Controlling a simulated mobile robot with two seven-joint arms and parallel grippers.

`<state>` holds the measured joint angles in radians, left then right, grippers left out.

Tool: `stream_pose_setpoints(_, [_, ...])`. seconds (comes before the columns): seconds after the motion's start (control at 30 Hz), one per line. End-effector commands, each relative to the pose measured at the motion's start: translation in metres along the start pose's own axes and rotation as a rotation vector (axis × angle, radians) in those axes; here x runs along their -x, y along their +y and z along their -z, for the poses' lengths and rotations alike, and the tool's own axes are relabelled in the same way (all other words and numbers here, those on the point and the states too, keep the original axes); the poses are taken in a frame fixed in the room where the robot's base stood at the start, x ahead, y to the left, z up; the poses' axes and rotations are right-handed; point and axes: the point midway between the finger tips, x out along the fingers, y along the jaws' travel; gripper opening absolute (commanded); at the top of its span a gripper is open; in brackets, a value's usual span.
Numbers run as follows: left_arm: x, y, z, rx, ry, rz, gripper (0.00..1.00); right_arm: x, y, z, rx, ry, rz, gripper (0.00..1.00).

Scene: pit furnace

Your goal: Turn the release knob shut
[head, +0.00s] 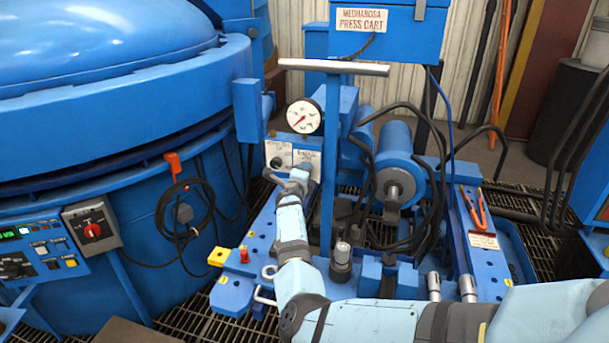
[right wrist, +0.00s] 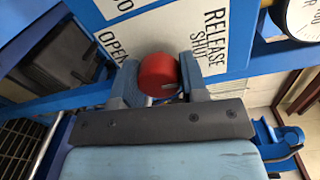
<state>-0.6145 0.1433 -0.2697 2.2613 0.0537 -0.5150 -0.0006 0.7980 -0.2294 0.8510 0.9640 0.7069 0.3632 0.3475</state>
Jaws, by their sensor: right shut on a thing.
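The release knob (right wrist: 158,75) is red and round in the right wrist view, with a dark mark on its right side. It sits between the two fingers of my right gripper (right wrist: 158,82), which is shut on it. The label plate (right wrist: 228,30) around it reads "RELEASE SHUT" on one side and "OPEN" on the other. In the head view my right gripper (head: 292,182) reaches the white control plate (head: 292,157) below the pressure gauge (head: 304,116); the red knob is hidden there. My left gripper is not in view.
A blue post with a grey crossbar (head: 333,67) stands just right of the plate. Black hoses (head: 440,150) loop around the blue cylinder (head: 397,160) farther right. The large round furnace (head: 120,90) fills the left. Orange-handled pliers (head: 475,210) lie on the cart's right rail.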

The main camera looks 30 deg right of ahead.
Motion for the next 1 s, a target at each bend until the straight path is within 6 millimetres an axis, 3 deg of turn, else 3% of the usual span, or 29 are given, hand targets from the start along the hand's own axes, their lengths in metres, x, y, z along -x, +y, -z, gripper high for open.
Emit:
stream_pose_setpoints(0.47, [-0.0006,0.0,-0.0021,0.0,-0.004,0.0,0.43,-0.0006,-0.0018,-0.0003,-0.013,-0.001,0.002,0.16])
stream_pose_setpoints(0.5, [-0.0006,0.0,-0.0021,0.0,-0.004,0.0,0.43,-0.0006,-0.0018,-0.0003,-0.013,-0.001,0.002,0.49])
stream_pose_setpoints(0.57, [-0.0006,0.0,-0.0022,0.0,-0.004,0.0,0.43,-0.0006,-0.0016,-0.0003,-0.012,-0.001,0.002,0.63])
stream_pose_setpoints(1.0, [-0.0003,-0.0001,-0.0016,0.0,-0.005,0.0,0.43,0.0011,-0.0007,-0.001,-0.011,-0.001,0.0,0.65])
